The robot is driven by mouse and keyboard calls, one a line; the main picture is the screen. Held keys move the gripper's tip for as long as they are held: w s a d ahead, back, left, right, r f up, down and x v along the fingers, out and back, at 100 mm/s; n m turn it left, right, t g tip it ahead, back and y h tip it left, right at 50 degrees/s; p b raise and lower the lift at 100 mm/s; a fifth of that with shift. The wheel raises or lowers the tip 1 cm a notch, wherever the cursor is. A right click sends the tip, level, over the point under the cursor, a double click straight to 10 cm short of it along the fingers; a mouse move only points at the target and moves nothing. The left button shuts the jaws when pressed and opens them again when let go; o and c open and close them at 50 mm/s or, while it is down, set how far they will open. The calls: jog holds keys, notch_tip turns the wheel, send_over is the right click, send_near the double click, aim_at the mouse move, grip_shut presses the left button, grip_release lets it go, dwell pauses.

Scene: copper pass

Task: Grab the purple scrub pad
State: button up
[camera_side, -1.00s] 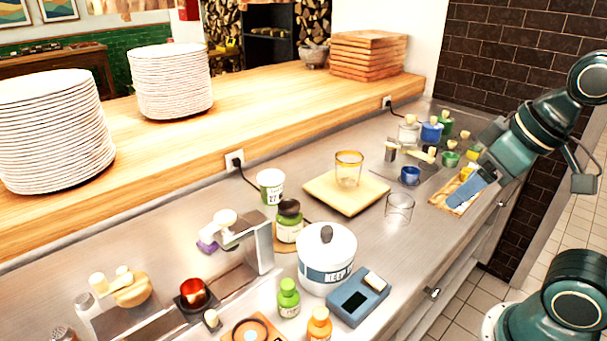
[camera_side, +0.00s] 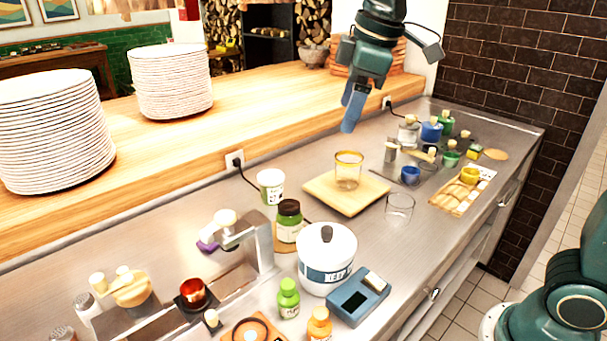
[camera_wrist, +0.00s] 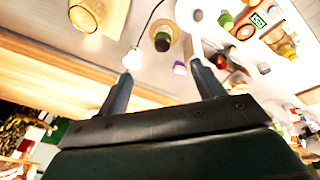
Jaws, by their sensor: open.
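A small purple thing (camera_side: 208,246), which looks like the purple scrub pad, shows at the left of the silver machine (camera_side: 265,243) on the steel counter; its shape is partly hidden. A small purple patch (camera_wrist: 180,68) also shows between my fingers in the wrist view. My gripper (camera_side: 352,112) is raised above the back of the counter, by the wooden shelf, well to the right of the purple thing. In the wrist view my gripper (camera_wrist: 160,72) has its two fingers spread apart with nothing held between them.
A white lidded pot (camera_side: 327,262), green jar (camera_side: 289,226), paper cup (camera_side: 270,186) and wooden board (camera_side: 325,190) with a glass (camera_side: 348,172) crowd the counter. Plate stacks (camera_side: 170,85) stand on the wooden shelf (camera_side: 250,105).

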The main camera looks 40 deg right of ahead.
jog(key=w+a+f+n+g, duration=0.1)
jog(key=w+a+n, duration=0.25)
jog(key=w, duration=0.45)
jog(key=n+g, duration=0.2)
jog(key=n, duration=0.7)
send_over(210, 228)
notch_tip(210, 228, down, 15)
jog(key=shift+s+h, duration=0.15)
jog(key=shift+h, duration=0.15)
jog(key=shift+f, duration=0.1)
jog(key=shift+f, duration=4.25)
jog(key=shift+f, duration=2.6)
